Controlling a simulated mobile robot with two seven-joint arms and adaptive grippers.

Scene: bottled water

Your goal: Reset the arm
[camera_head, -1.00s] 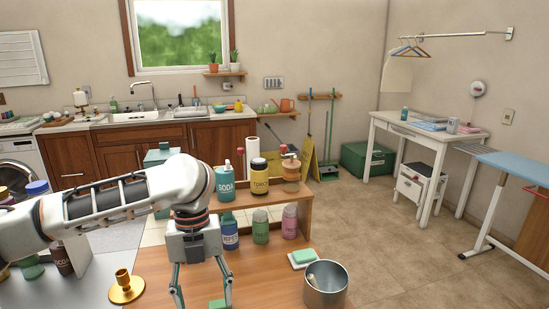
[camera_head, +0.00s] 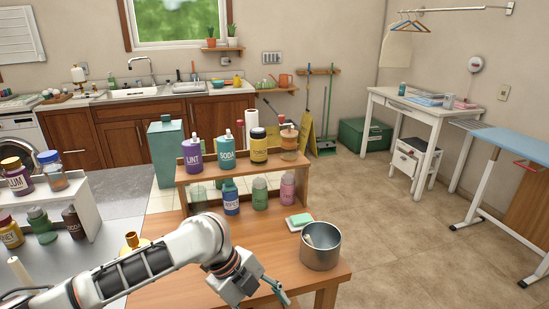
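My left arm comes in from the lower left over the front of the wooden table (camera_head: 190,282). Its gripper (camera_head: 279,291) is at the bottom edge of the view, pointing down and to the right, left of and nearer than the metal pot (camera_head: 321,246). The fingers show nearly edge-on and run to the frame edge, so their gap and anything between them cannot be made out. My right gripper is not in view.
A two-level wooden shelf (camera_head: 182,190) with several bottles stands behind the arm. A sponge on a dish (camera_head: 299,220) lies beside the pot. A brass candle holder (camera_head: 133,243) is partly hidden behind my arm. More bottles stand on a white rack (camera_head: 88,222) at left.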

